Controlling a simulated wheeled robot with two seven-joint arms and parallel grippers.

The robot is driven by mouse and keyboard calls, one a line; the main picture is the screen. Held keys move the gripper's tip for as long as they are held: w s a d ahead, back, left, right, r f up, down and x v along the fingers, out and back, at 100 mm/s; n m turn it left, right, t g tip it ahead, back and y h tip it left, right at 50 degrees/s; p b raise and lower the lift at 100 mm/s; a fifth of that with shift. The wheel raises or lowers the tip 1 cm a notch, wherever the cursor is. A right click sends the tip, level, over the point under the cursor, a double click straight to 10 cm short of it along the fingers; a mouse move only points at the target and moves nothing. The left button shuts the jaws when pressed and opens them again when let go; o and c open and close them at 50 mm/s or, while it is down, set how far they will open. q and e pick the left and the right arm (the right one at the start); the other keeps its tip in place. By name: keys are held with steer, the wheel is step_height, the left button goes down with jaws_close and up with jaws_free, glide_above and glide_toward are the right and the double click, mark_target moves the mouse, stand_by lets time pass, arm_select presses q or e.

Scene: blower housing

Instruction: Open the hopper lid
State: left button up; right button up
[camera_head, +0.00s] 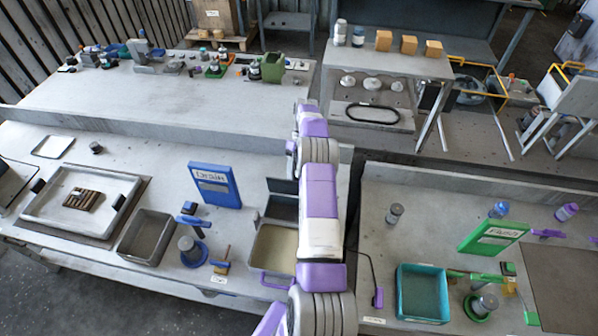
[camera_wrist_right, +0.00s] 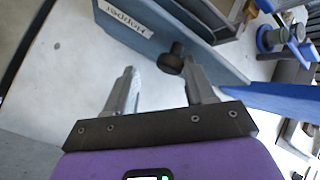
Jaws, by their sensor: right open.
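In the wrist view a blue-grey panel (camera_wrist_right: 195,52) carries a white label reading HOPPER, upside down. I take it for the hopper lid, but cannot tell for sure. A dark round knob (camera_wrist_right: 173,58) stands out at its edge. My right gripper (camera_wrist_right: 158,66) is open, with its two fingers apart; the knob shows between the tips, close to the right finger. I cannot tell whether they touch. In the head view my right arm covers part of a grey box (camera_head: 283,207) behind a cream-bottomed tray (camera_head: 275,243). My left gripper is not in view.
A blue sign panel (camera_head: 214,185) stands left of my arm; its edge shows in the wrist view (camera_wrist_right: 285,100). A grey bin (camera_head: 146,238) and a blue-based stand (camera_head: 192,250) are farther left. A teal bin (camera_head: 422,292) and green panel (camera_head: 492,236) are on the right table.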

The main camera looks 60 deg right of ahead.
step_height(320, 180, up, 10)
stand_by(0.5)
steer(key=shift+s, duration=0.1)
stand_by(0.4)
